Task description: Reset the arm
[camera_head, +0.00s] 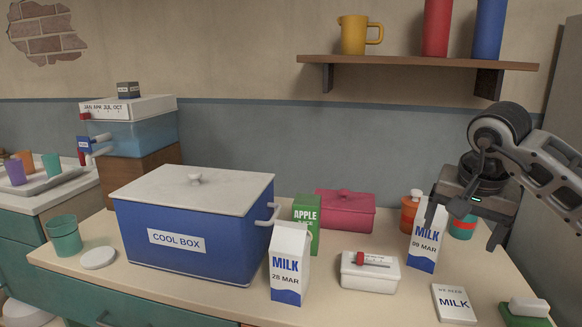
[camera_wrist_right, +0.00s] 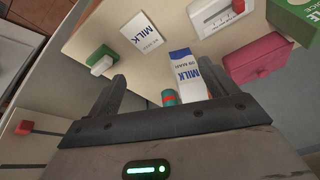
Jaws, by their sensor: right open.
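My right gripper (camera_head: 464,225) hangs at the right of the head view with its two fingers apart and pointing down. Nothing is seen between the fingers. It is above the right part of the counter, and its left finger overlaps the top of a milk carton marked 09 MAR (camera_head: 424,247). In the right wrist view the open fingers (camera_wrist_right: 162,76) show, with the same carton (camera_wrist_right: 186,76) beyond them, near the right finger. I cannot tell whether they touch. My left gripper is not in view.
A blue cool box (camera_head: 190,245), a milk carton marked 28 MAR (camera_head: 289,265), a green juice carton (camera_head: 306,222), a pink box (camera_head: 345,211) and a white box (camera_head: 369,275) stand on the counter. A milk card (camera_head: 453,303) lies at front right. A shelf (camera_head: 420,64) is above.

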